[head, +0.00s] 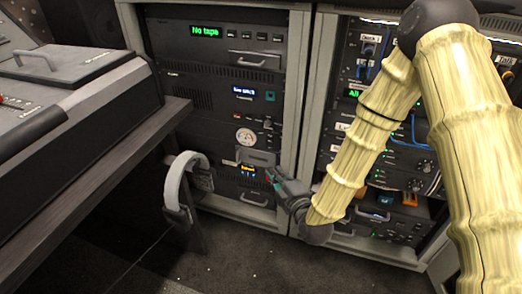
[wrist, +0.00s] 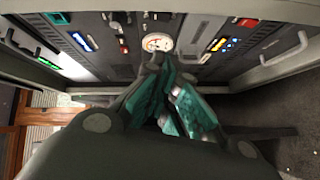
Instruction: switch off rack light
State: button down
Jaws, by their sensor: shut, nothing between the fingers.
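My gripper (head: 270,175) is shut and empty, low in front of the left rack (head: 296,100). Its teal fingers also show in the wrist view (wrist: 172,80), pointing at the panels near a round white gauge (wrist: 157,42). That gauge (head: 246,137) sits above a small blue and orange display (head: 247,169) in the head view. A row of small controls (wrist: 122,44) lies beside the gauge in the wrist view, one with red on it. I cannot read any label naming a rack light switch. Whether the fingertips touch the panel is unclear.
A green "No tape" display (head: 205,31) is at the left rack's top. A right rack (head: 345,150) with blue cables stands partly behind my arm. A desk console (head: 80,90) is at the left, with a pale curved handle-like object (head: 180,180) beside it. Dark carpet (head: 250,265) is open in front.

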aim_at(269, 143)
jog(key=shift+s+d+n, duration=0.1)
jog(key=shift+d+n, duration=0.05)
jog(key=shift+n, duration=0.45)
jog(key=shift+s+d+n, duration=0.1)
jog(key=shift+d+n, duration=0.05)
jog(key=shift+n, duration=0.45)
jog(key=w+d+b+x, duration=0.1)
jog(key=b+x, duration=0.4)
jog(key=x, duration=0.8)
jog(key=shift+d, duration=0.6)
